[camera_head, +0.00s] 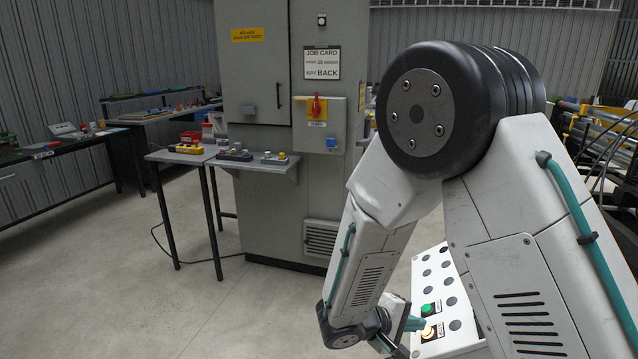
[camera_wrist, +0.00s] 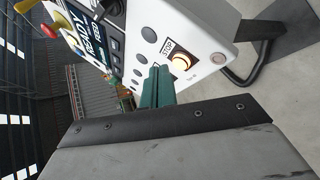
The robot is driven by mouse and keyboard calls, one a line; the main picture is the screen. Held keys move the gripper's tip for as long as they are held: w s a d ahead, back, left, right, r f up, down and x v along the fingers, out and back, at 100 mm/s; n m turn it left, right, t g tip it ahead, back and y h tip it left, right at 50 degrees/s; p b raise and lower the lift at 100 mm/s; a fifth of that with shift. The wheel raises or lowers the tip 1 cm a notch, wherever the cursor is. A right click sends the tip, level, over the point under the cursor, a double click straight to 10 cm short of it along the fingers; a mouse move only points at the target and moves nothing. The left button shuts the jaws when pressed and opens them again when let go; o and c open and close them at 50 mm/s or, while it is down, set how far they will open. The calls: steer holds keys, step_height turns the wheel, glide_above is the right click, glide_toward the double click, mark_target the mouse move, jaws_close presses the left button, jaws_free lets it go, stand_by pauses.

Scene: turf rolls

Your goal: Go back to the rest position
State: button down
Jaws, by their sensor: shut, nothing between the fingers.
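My gripper (camera_wrist: 157,85) shows in the wrist view as green fingers held together with nothing between them. It is close in front of a white control panel (camera_wrist: 206,40), beside a lit amber button (camera_wrist: 181,64) labelled STOP. In the head view my gripper (camera_head: 415,323) is low down, partly hidden by my own arm, in front of the same panel (camera_head: 432,264). There a green button (camera_head: 427,309) sits above the lit button (camera_head: 428,331). Whether the fingers touch the panel cannot be told.
A grey cabinet (camera_head: 262,205) with a red-handled switch (camera_head: 316,106) and a small shelf stands ahead. Workbenches (camera_head: 47,152) line the left wall. Cables and yellow frames (camera_head: 590,125) are at the right. The floor (camera_head: 130,290) at front left is clear.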

steer(key=s+d+r+m+g+y, duration=0.1)
steer(key=s+d+r+m+y, duration=0.1)
steer(key=s+r+y, duration=0.4)
steer(key=s+d+r+m+g+y, duration=0.1)
steer(key=s+r+m+y, duration=0.4)
steer(key=s+r, duration=1.2)
steer(key=shift+s+d+r+g+y, duration=0.2)
steer(key=shift+s+d+g+y, duration=0.3)
steer(key=shift+s, duration=0.8)
steer(key=shift+a, duration=0.1)
